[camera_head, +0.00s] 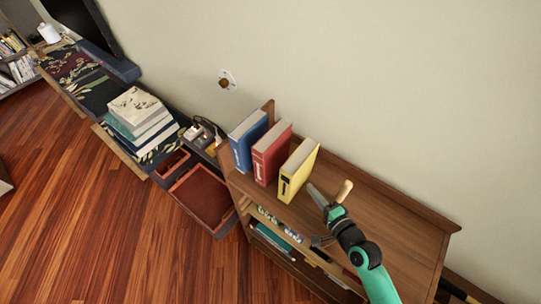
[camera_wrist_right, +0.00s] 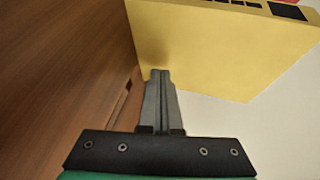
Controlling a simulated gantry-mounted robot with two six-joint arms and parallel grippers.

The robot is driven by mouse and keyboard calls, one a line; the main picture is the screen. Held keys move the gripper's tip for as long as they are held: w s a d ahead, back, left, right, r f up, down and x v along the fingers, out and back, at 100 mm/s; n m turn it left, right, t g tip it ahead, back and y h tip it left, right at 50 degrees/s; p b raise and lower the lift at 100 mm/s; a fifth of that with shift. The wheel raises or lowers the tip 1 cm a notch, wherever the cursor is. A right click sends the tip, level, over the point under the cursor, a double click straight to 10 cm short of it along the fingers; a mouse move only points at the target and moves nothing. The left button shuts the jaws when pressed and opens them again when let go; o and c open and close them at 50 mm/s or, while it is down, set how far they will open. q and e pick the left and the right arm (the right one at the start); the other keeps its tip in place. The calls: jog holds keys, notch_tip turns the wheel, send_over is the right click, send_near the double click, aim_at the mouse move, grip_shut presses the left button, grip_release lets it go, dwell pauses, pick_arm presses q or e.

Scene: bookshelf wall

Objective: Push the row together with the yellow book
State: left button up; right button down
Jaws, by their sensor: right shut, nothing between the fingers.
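A blue book (camera_head: 247,138), a red book (camera_head: 271,152) and a yellow book (camera_head: 298,170) stand upright in a row on top of the wooden bookshelf. Narrow gaps show between them. The yellow book is the rightmost. My right gripper (camera_head: 313,190) is just to the right of the yellow book, shut and empty. In the right wrist view its closed fingertips (camera_wrist_right: 160,74) point at the broad cover of the yellow book (camera_wrist_right: 220,45), very near it; I cannot tell whether they touch. My left gripper is not in view.
The wooden shelf top (camera_head: 405,212) is clear to the right of my arm. A small tan wooden piece (camera_head: 344,190) shows beside my gripper. A raised end panel (camera_head: 268,108) stands behind the blue book. A book stack (camera_head: 140,115) lies farther left.

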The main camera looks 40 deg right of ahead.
aim_at(298, 186)
jog(key=shift+w, duration=0.1)
dwell(0.5)
jog(key=shift+w+a+r+p, duration=0.1)
jog(key=shift+w+r+p, duration=0.05)
jog(key=shift+w+p, duration=0.4)
jog(key=shift+w+a+p, duration=0.2)
jog(key=shift+w+p, duration=0.6)
jog(key=shift+p, duration=0.05)
jog(key=shift+w+a+p, duration=0.2)
jog(key=shift+w+p, duration=0.6)
jog(key=shift+w+a+p, duration=0.15)
jog(key=shift+w+p, duration=0.7)
jog(key=shift+p, duration=0.15)
jog(key=shift+w+a, duration=0.15)
jog(key=shift+w, duration=0.2)
